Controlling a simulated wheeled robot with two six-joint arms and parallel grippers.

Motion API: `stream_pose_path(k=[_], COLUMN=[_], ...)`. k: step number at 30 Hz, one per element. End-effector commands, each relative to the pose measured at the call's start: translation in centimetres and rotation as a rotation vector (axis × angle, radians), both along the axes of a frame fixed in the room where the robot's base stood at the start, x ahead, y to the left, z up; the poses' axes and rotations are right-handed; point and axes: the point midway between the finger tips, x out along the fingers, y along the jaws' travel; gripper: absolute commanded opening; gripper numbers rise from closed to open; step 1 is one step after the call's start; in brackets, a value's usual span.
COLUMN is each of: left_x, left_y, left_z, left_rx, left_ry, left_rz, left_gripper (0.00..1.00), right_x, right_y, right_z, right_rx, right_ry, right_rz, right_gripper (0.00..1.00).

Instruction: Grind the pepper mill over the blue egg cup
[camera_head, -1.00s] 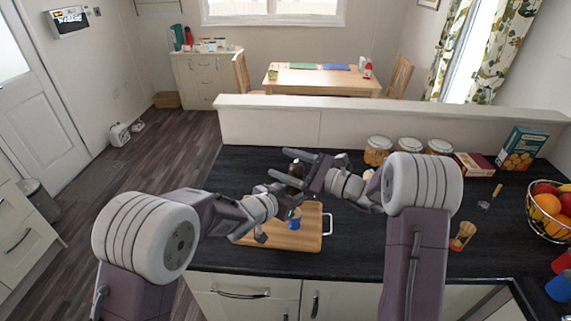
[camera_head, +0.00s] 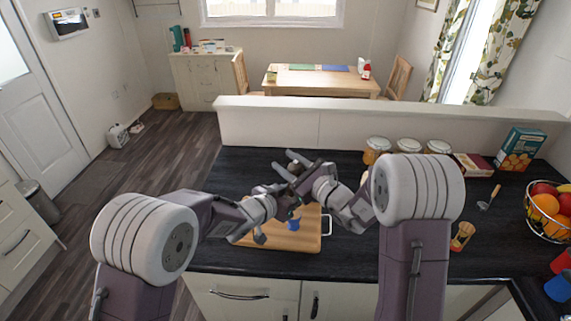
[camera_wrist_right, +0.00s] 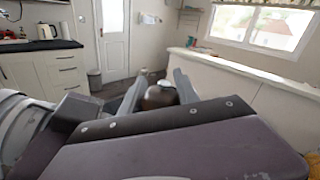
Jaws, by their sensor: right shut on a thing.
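The blue egg cup (camera_head: 294,224) stands on the wooden board (camera_head: 300,242), just below my grippers in the head view. My right gripper (camera_head: 290,164) is shut on the pepper mill, above the far part of the board. The mill's dark brown rounded body (camera_wrist_right: 160,97) with a grey top shows between the fingers in the right wrist view; in the head view it is mostly hidden. My left gripper (camera_head: 270,192) is close beside the right one, near the mill's lower part; its fingers are partly hidden, so I cannot tell whether it grips anything.
A small grey object (camera_head: 260,236) is on the board's left part. Several lidded jars (camera_head: 408,146) and boxes (camera_head: 521,148) line the back of the dark counter. A wooden-handled item (camera_head: 462,236) and a fruit basket (camera_head: 547,212) stand right. The counter left of the board is clear.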

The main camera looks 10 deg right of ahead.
Motion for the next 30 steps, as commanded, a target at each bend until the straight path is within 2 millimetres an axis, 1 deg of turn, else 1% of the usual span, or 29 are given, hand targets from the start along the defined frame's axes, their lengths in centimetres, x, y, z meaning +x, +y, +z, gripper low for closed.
stream_pose_path(k=[9, 10, 11, 12, 20, 23, 26, 30], left_x=[0.0, 0.0, 0.0, 0.0, 0.0, 0.0, 0.0, 0.0], left_y=[-0.1, -0.1, -0.1, -0.1, 0.0, 0.0, 0.0, 0.0], left_z=[0.0, 0.0, 0.0, 0.0, 0.0, 0.0, 0.0, 0.0], left_rx=[0.001, 0.001, 0.001, 0.001, 0.000, 0.000, 0.000, 0.000], left_ry=[-0.001, -0.001, -0.001, -0.001, -0.001, -0.001, -0.001, -0.001], left_rz=[-0.002, -0.002, -0.002, -0.002, -0.001, -0.001, -0.001, -0.001], left_gripper=[0.03, 0.03, 0.03, 0.03, 0.03, 0.03, 0.03, 0.03], right_x=[0.0, 0.0, 0.0, 0.0, 0.0, -0.5, -2.1, -4.6], right_y=[0.0, 0.0, 0.0, 0.0, 0.0, -0.4, -1.2, -2.5], right_z=[0.0, 0.0, 0.0, 0.0, 0.0, 0.0, 0.0, 0.1], right_rx=[-0.001, -0.001, -0.001, -0.001, -0.001, -0.001, -0.001, -0.001], right_ry=[0.000, 0.000, 0.000, 0.000, 0.000, 0.000, 0.002, 0.000], right_rz=[-0.013, -0.013, -0.013, -0.012, -0.013, -0.015, -0.018, -0.017], right_gripper=[0.00, 0.41, 0.49, 0.60, 0.60, 0.60, 0.60, 0.60])
